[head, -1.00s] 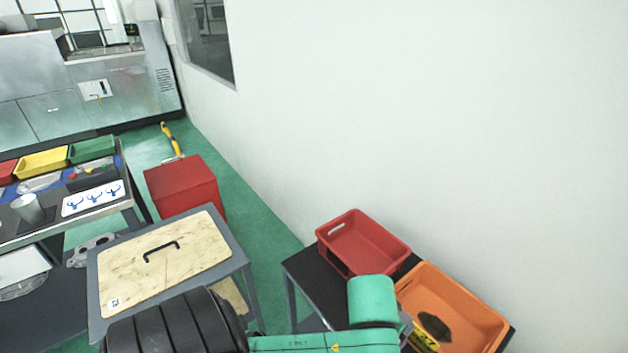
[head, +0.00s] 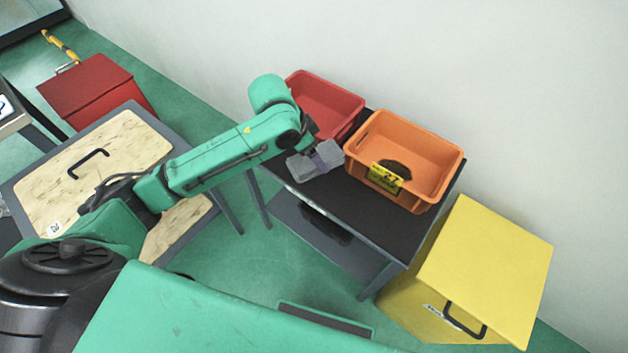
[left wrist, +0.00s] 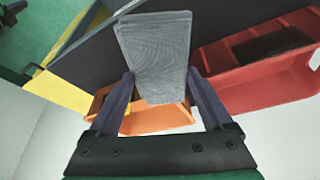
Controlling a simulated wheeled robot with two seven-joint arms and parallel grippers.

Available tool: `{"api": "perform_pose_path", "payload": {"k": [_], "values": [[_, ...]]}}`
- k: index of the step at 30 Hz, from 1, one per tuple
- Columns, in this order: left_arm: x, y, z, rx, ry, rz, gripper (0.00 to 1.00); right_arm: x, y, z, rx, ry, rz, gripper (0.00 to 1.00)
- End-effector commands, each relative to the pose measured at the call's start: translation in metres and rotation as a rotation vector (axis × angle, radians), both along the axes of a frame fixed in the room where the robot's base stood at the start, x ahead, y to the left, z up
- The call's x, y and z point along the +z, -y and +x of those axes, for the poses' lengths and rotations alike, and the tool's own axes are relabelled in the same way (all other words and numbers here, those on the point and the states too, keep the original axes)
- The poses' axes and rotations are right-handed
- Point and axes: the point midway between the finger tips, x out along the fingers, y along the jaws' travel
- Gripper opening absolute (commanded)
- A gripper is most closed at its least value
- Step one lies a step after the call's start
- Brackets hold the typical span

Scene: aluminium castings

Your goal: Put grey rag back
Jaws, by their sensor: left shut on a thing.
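The grey rag (left wrist: 158,55) is a folded, woven-looking pad between the two fingers of my left gripper (left wrist: 163,100) in the left wrist view. My left gripper is shut on it. In the head view the rag (head: 310,163) shows as a grey piece at the end of my left arm, by the front left part of the black table top (head: 335,195). I cannot tell whether the rag touches the table. The fingers of my left gripper (head: 328,152) are partly hidden there. My right gripper is not in view.
A red bin (head: 325,103) and an orange bin (head: 415,150), with a yellow label marked 27 and a dark item inside, stand on the black table. A yellow box (head: 495,265) is to the right. A wooden-topped table (head: 120,160) and red box (head: 90,92) are left.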

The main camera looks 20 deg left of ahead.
Motion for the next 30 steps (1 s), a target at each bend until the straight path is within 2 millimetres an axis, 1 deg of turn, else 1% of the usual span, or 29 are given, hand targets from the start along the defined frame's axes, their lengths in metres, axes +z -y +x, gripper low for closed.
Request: {"api": "perform_pose_path", "payload": {"k": [1,3,6,8,13,16,24,25,26,30], "values": [[-0.018,0.0,-0.001,0.003,-0.007,0.0,0.32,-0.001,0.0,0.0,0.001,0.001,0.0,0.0],[-0.039,0.0,-0.001,0.003,-0.005,0.0,0.32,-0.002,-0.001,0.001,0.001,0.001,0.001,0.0],[-0.059,0.0,0.0,0.002,-0.001,0.0,0.32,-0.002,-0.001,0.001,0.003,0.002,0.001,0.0],[-0.068,0.0,0.0,0.003,0.0,0.0,0.32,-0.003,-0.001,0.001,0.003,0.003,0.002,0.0],[-0.101,0.0,0.0,0.002,-0.002,0.001,0.32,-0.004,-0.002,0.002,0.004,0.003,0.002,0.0],[-0.11,0.0,0.0,0.002,0.001,-0.001,0.32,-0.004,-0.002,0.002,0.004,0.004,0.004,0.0],[-0.111,0.0,0.0,0.002,0.001,-0.001,0.32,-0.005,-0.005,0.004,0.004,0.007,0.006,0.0],[-0.111,0.0,0.0,0.002,0.002,0.0,0.91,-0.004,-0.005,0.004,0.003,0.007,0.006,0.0],[-0.111,0.0,0.0,0.002,0.002,0.0,1.0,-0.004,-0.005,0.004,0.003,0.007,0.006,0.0],[-0.111,0.0,0.0,0.002,0.002,0.0,1.0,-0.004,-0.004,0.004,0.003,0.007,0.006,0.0]]}}
